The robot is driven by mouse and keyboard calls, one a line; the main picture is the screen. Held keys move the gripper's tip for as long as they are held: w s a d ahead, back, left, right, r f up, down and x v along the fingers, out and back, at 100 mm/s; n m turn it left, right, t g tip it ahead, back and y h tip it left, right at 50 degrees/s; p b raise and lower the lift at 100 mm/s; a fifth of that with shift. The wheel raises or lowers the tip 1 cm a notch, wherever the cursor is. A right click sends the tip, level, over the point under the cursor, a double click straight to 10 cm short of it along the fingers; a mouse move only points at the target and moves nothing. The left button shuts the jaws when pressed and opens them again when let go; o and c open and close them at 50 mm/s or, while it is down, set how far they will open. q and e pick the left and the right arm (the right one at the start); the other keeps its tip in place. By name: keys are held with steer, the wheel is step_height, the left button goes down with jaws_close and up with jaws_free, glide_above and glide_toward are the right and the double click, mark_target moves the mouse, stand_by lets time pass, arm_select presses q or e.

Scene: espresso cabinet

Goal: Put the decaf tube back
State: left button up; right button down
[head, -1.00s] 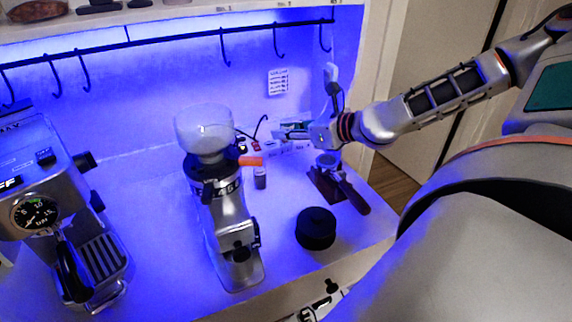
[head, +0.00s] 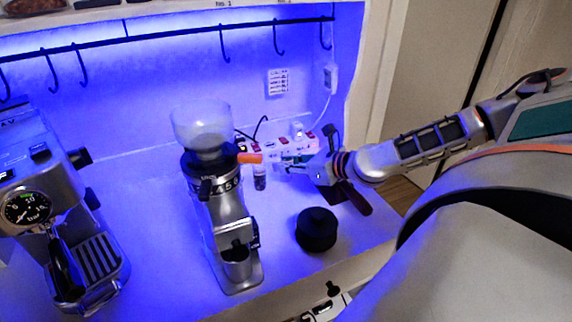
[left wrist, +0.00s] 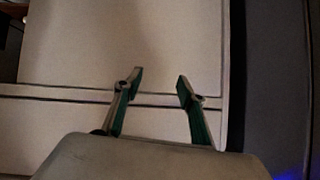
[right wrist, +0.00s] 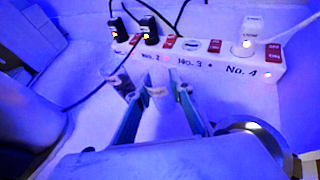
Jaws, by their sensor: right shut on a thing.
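My right gripper (head: 286,167) is low over the back of the counter, right of the grinder. In the right wrist view (right wrist: 157,95) its fingers are shut on a pale tube (right wrist: 158,104); its lettering cannot be read, so I cannot confirm it is the decaf tube. Another small tube (head: 260,180) with dark contents stands below the orange part beside the grinder; a similar tube shows left of the fingers in the right wrist view (right wrist: 122,84). My left gripper (left wrist: 159,77) is open and empty, before pale cabinet fronts.
A white power strip (right wrist: 215,64) with red switches, plugs and cables lies just behind the right gripper. The grinder (head: 222,215) is to its left. A black round canister (head: 316,230) and a dark-handled portafilter (head: 356,198) are nearby. The espresso machine (head: 70,240) is far left.

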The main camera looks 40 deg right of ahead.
arm_select(q)
steer(key=shift+a, duration=0.15)
arm_select(e)
steer(key=shift+f, duration=0.15)
steer(key=c, duration=1.8)
jaws_free()
arm_select(q)
steer(key=shift+s+f, duration=0.15)
steer(key=shift+f, duration=0.3)
